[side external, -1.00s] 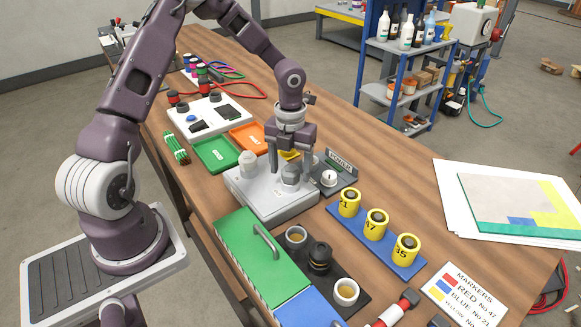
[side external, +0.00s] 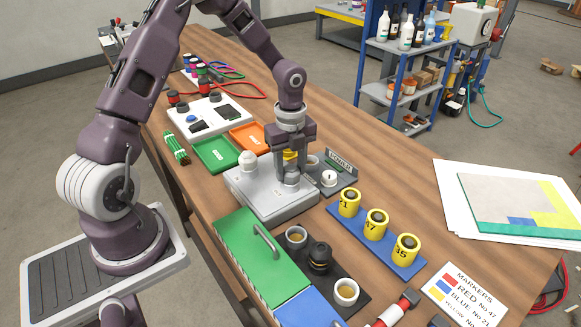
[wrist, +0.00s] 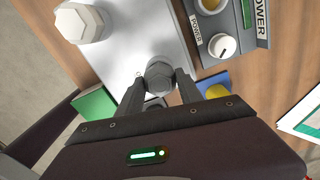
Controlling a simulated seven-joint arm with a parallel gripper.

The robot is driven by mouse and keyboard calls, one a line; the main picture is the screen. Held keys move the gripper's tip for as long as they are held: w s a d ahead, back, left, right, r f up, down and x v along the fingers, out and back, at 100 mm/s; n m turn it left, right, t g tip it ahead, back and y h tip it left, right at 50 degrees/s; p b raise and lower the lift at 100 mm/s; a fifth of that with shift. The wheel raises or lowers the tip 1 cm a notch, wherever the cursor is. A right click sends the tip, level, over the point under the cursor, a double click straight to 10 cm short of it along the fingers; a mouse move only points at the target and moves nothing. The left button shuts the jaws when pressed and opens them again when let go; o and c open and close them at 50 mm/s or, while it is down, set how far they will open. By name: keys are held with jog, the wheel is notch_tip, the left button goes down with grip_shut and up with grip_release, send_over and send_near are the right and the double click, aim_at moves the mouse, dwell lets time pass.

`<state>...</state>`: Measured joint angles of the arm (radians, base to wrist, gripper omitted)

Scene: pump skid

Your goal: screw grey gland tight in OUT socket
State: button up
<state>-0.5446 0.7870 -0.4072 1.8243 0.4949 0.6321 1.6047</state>
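The grey gland (side external: 289,178) stands upright on the right part of the light grey pump block (side external: 255,199). In the wrist view the hexagonal top of the grey gland (wrist: 160,75) sits between my fingertips. My gripper (side external: 290,174) points straight down over it, and its fingers (wrist: 161,82) appear to press on opposite sides of the gland. The fingers partly hide the gland in the side view. The thread and the socket beneath it are hidden, and I cannot read an OUT label.
An off-white hexagonal fitting (side external: 247,160) stands on the block's left. A POWER panel with a white knob (side external: 329,178) is close at the right. A green box with a handle (side external: 250,250) and a dark tray with cups (side external: 345,292) lie in front. Yellow numbered cylinders (side external: 376,224) stand right.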

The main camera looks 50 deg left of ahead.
jog(key=shift+c, duration=0.6)
jog(key=m, duration=0.9)
jog(key=o, duration=1.4)
